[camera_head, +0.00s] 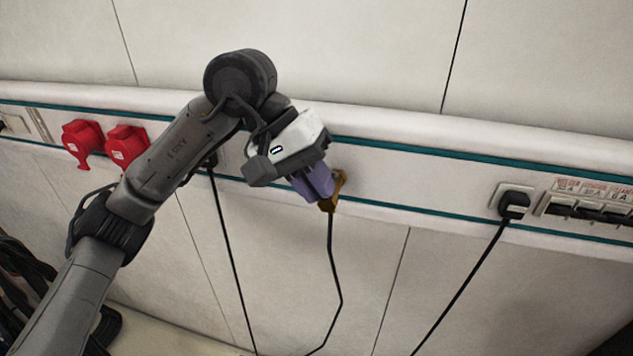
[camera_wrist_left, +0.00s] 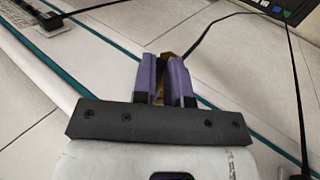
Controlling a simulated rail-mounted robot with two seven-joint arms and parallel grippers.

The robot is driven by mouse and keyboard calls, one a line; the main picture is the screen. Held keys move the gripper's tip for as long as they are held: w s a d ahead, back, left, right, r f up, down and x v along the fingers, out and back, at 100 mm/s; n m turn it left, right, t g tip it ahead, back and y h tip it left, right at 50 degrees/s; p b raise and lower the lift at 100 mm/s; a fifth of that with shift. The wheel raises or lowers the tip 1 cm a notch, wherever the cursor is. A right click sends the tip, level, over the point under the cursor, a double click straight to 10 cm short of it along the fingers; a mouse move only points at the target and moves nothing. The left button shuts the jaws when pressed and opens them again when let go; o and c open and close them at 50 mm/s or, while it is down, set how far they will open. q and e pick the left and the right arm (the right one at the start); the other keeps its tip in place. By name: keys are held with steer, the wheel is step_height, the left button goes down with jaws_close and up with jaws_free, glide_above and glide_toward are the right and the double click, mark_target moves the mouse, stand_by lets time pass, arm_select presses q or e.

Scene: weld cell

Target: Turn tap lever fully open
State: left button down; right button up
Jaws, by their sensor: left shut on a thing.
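My left gripper (camera_head: 319,188) has purple fingers and reaches the trunking rail on the wall from the left. In the left wrist view its fingers (camera_wrist_left: 166,82) are closed around an ochre-brown piece (camera_head: 339,186). A black cable hangs down from this piece, so it looks like a plug rather than a tap lever. In the left wrist view a little of the ochre piece (camera_wrist_left: 167,56) shows between and beyond the fingers; the rest is hidden. I cannot make out a tap or lever in either view. My right gripper is not in view.
The pale rail (camera_head: 420,165) has teal stripes. Two red sockets (camera_head: 104,143) are at left. A black plug (camera_head: 514,204) and a row of switches (camera_head: 590,210) are at right. Black cables hang below the rail. The rail between gripper and black plug is clear.

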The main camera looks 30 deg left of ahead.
arm_select(q)
steer(key=c, duration=1.1)
jaws_free()
steer(key=shift+c, duration=0.2)
steer(key=v, duration=1.3)
steer(key=shift+a+r+b, duration=0.15)
steer(key=shift+r+b, duration=0.2)
steer(key=shift+s, duration=0.15)
